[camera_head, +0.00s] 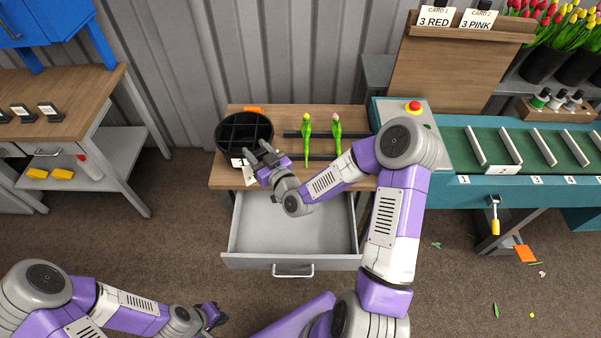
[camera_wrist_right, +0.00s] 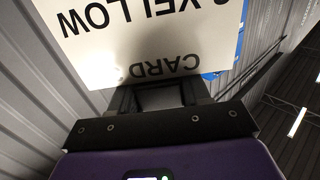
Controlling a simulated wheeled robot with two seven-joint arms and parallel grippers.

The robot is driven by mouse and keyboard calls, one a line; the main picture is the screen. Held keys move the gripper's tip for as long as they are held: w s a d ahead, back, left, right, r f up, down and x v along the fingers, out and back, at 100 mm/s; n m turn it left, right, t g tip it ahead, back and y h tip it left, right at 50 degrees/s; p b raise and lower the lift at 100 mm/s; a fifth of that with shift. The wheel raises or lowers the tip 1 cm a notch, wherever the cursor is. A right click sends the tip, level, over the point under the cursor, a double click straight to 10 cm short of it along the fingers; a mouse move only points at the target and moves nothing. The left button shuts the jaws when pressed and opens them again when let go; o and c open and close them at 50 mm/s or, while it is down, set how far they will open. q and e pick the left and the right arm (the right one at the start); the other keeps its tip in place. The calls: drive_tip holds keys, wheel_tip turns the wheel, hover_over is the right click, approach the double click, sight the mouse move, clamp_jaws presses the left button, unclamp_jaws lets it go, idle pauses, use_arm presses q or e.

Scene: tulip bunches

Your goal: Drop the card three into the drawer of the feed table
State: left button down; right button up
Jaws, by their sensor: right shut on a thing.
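The card (camera_wrist_right: 140,35) fills the top of the right wrist view, upside down, with "CARD" and "YELLOW" readable and its number cut off. My right gripper (camera_head: 258,154) is shut on it; in the head view a white bit of the card (camera_head: 250,178) shows beside the fingers. They are over the front left of the feed table (camera_head: 218,176), next to the round black bin. The table's grey drawer (camera_head: 295,225) is pulled open below, and its visible inside is empty. My left gripper (camera_head: 213,316) is low at the bottom left, away from the table; its finger opening is unclear.
The divided black bin (camera_head: 244,131) stands at the table's back left. Two tulips (camera_head: 307,140) (camera_head: 337,136) lie on dark rails right of it. A conveyor (camera_head: 515,155) is to the right, and a wooden bench (camera_head: 75,90) to the left. Floor before the drawer is clear.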

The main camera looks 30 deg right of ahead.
drive_tip(key=s+d+f+n+y+b, duration=0.1)
drive_tip(key=s+d+f+b, duration=0.1)
drive_tip(key=f, duration=0.7)
drive_tip(key=s+d+f+n+y+b, duration=0.1)
drive_tip(key=s+d+f+b, duration=0.1)
drive_tip(key=d+f+b, duration=0.3)
wheel_tip(320, 180, down, 5)
drive_tip(key=shift+d+r+y, duration=0.15)
drive_tip(key=shift+d+y, duration=0.15)
drive_tip(key=shift+d, duration=0.85)
drive_tip(key=o, duration=1.1)
drive_tip(key=shift+s, duration=0.1)
drive_tip(key=v, duration=0.7)
drive_tip(key=shift+s+p, duration=0.3)
drive_tip(key=shift+p, duration=0.05)
drive_tip(key=shift+r, duration=0.15)
